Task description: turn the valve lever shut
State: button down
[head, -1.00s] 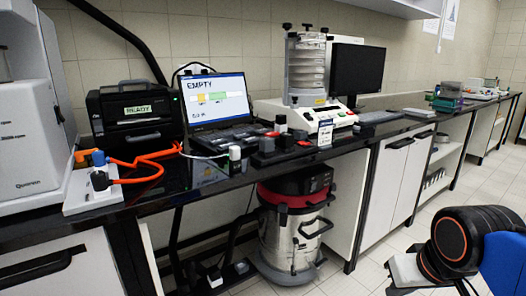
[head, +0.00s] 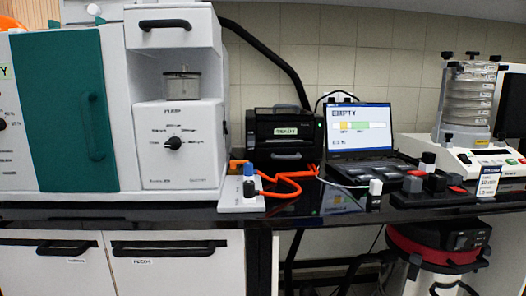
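A small fitting with a blue top (head: 248,170) and a dark body (head: 249,187) stands on a white base plate (head: 232,205) on the black bench, left of centre in the head view. An orange hose (head: 290,181) runs from it to the right. This looks like the valve, but the fitting is too small to tell its lever's angle or whether it is open or shut. My gripper is not in view, and nothing of mine touches the fitting.
A large white machine with a green door (head: 62,110) and a dial (head: 173,143) stands left. A black printer (head: 285,140), laptop (head: 360,130) and sieve shaker (head: 467,100) stand along the bench. A red-topped vacuum (head: 435,245) sits below. Bench front near the fitting is clear.

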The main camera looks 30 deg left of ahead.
aim_at(232, 163)
jog(key=u, duration=1.35)
